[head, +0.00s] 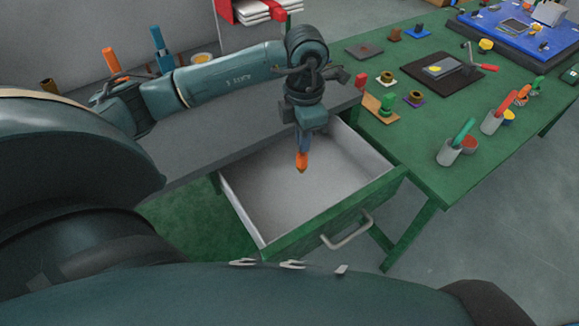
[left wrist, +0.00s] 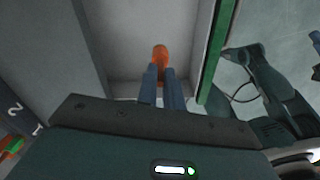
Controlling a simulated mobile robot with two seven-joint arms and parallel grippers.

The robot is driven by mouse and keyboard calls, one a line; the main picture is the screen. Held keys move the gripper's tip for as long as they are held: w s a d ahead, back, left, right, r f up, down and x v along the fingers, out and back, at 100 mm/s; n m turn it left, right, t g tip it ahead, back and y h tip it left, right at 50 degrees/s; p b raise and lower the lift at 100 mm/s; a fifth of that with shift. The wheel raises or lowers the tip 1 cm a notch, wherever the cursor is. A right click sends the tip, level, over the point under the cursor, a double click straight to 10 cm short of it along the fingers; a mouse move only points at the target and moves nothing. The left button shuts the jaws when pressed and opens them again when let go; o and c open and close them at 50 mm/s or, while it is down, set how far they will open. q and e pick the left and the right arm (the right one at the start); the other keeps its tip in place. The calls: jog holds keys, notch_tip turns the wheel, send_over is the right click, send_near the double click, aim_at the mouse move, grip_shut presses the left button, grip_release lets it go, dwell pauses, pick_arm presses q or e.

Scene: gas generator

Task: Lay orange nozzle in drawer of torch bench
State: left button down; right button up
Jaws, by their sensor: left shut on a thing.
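My left gripper (head: 303,148) points down over the open drawer (head: 244,225) of the green torch bench (head: 433,187). It is shut on the orange nozzle (head: 301,163), whose pointed tip hangs downward. In the left wrist view, the orange nozzle (left wrist: 160,55) shows between the two blue fingers of my left gripper (left wrist: 162,80), with the pale drawer floor (left wrist: 130,30) behind it. The drawer looks empty. I cannot tell exactly how far the nozzle tip is above the drawer floor.
The drawer's green front with a grey handle (head: 347,232) faces me. On the bench top stand cups with coloured tools (head: 449,152), a dark tray (head: 443,73) and a blue mat (head: 520,40). An orange tool (head: 111,60) stands at the back left.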

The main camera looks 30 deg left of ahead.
pick_arm(q)
jog(key=w+a+f+n, duration=0.1)
jog(key=a+f+n, duration=0.2)
jog(key=f+n, duration=0.9)
jog(key=shift+w+a+f+n, duration=0.2)
jog(key=shift+w+n, duration=0.1)
jog(key=shift+n, duration=0.8)
jog(key=shift+f, duration=0.15)
jog(key=c, duration=1.6)
grip_release()
jog(key=shift+o, duration=0.3)
